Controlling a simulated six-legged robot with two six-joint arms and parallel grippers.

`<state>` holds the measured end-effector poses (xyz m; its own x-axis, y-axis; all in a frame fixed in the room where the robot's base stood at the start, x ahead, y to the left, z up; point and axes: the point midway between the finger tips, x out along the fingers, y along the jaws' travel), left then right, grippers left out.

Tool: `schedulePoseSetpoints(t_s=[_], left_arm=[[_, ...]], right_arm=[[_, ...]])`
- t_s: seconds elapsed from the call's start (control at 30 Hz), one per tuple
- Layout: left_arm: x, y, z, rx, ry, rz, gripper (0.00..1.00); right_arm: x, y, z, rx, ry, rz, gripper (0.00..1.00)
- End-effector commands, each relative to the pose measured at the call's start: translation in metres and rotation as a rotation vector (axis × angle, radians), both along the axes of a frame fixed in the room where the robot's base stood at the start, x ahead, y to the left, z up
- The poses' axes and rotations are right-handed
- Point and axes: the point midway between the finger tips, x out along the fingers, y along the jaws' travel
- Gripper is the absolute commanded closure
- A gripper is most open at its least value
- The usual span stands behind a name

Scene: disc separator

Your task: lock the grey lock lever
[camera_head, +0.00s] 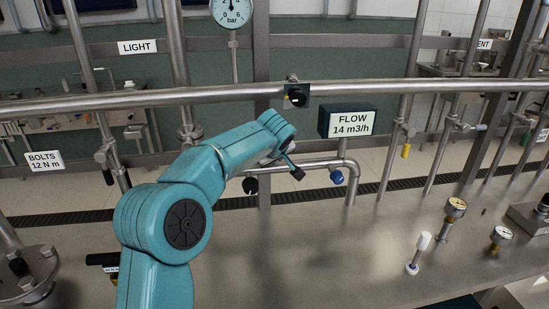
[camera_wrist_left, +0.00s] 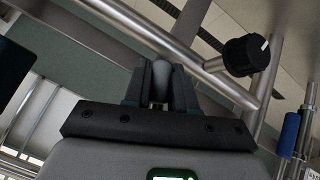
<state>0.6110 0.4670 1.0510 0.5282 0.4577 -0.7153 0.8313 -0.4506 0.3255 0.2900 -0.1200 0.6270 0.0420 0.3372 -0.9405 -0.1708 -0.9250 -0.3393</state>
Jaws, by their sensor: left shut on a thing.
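My left arm reaches in across the middle of the head view, its wrist pointing away toward the pipework. My left gripper (camera_wrist_left: 160,88) is in the left wrist view, its two dark fingers shut on a smooth grey rounded piece, which looks like the grey lock lever (camera_wrist_left: 165,76). The fingers cover its sides, and whether it is locked cannot be told. In the head view my own wrist mostly hides the gripper and the lever. My right gripper is in neither view.
A long rail (camera_head: 200,97) crosses above.

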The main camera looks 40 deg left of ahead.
Motion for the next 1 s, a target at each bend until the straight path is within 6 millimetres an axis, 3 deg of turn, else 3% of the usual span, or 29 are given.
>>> schedulePoseSetpoints(t_s=[0.4,0.43,0.47,0.8,1.0], left_arm=[[0.000,0.002,0.005,0.012,-0.006,-0.001,1.00],[0.000,0.002,0.005,0.012,-0.006,-0.001,0.65],[0.000,0.002,0.005,0.012,-0.006,-0.001,0.55],[-0.002,0.000,0.004,0.007,-0.002,-0.002,0.54],[-0.019,-0.015,0.026,0.007,-0.004,-0.003,0.54]], right_arm=[[0.000,0.000,0.000,0.000,0.000,0.000,0.57],[0.000,0.000,0.000,0.000,0.000,0.000,0.57],[0.000,0.000,0.000,0.000,0.000,0.000,0.57],[0.000,0.000,-0.001,0.000,0.000,0.000,0.57],[0.000,0.000,-0.007,0.000,0.000,0.000,0.57]])
